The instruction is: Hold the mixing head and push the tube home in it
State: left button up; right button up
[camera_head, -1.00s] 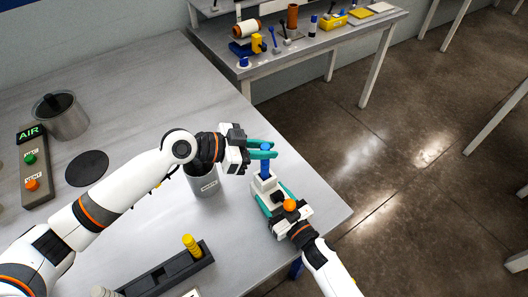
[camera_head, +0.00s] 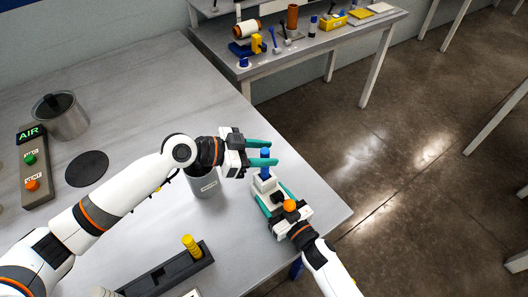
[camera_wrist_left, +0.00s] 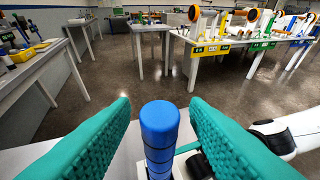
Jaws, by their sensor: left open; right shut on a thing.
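The white mixing head (camera_head: 264,184) stands near the table's right edge. My right gripper (camera_head: 270,193) is shut on it from the front. The blue tube (camera_head: 265,169) stands upright in the top of the mixing head; how deep it sits is hidden. My left gripper (camera_head: 274,153) is open, with one finger on either side of the tube's upper part. In the left wrist view the tube (camera_wrist_left: 159,125) stands between the two green fingers, with a gap on each side. The tube's lower end is out of sight there.
A grey labelled cup (camera_head: 206,184) stands under my left wrist. A dark rack (camera_head: 170,273) with a yellow piece (camera_head: 191,244) lies at the front. The AIR button box (camera_head: 36,165), a lidded pot (camera_head: 63,118) and a black disc (camera_head: 87,168) are at the left.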

pick_arm(q)
jog(key=v, duration=1.1)
jog(key=shift+a, duration=0.35)
jog(key=shift+s+r, duration=0.1)
jog(key=shift+r, duration=0.05)
pick_arm(e)
jog(key=o, duration=0.9)
